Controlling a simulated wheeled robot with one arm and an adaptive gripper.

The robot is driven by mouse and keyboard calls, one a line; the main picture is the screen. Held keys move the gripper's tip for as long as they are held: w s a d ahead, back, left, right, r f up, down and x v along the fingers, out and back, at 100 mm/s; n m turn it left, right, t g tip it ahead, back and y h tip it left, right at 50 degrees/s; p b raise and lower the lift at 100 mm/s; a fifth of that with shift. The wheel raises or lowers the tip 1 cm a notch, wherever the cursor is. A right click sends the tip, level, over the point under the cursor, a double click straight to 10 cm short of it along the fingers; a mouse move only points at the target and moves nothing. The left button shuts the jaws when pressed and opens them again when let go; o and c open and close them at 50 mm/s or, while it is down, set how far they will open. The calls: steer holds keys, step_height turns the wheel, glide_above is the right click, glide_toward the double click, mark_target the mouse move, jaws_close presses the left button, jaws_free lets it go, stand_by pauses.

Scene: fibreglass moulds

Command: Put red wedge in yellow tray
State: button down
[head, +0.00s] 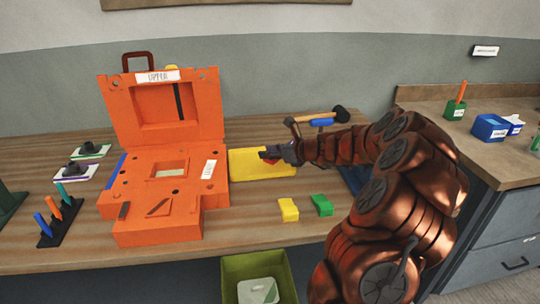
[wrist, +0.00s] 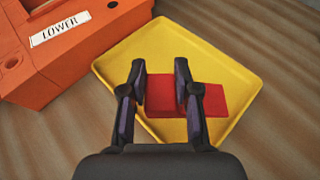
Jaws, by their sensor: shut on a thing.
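The red wedge (wrist: 211,100) is between the fingers of my gripper (wrist: 168,102) in the wrist view, over the right part of the yellow tray. The yellow tray (wrist: 205,55) lies flat on the table beside the orange mould. The gripper is shut on the wedge. I cannot tell whether the wedge touches the tray floor.
The open orange mould (head: 150,190) stands just left of the tray. A yellow block (head: 288,210) and a green block (head: 322,205) lie in front of it. A mallet (head: 320,117) is behind. A green bin (head: 235,275) is below the table's front edge.

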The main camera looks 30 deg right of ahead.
steer(key=shift+w+d+f, duration=0.1)
steer(key=shift+w+d, duration=0.4)
steer(key=shift+w, duration=0.2)
steer(key=shift+w+d+f, duration=0.1)
steer(key=shift+w+d, duration=0.35)
steer(key=shift+w, duration=0.25)
steer(key=shift+f, duration=1.75)
steer(key=c, duration=0.8)
jaws_free()
steer(key=shift+f, duration=0.1)
steer(key=shift+c, duration=0.2)
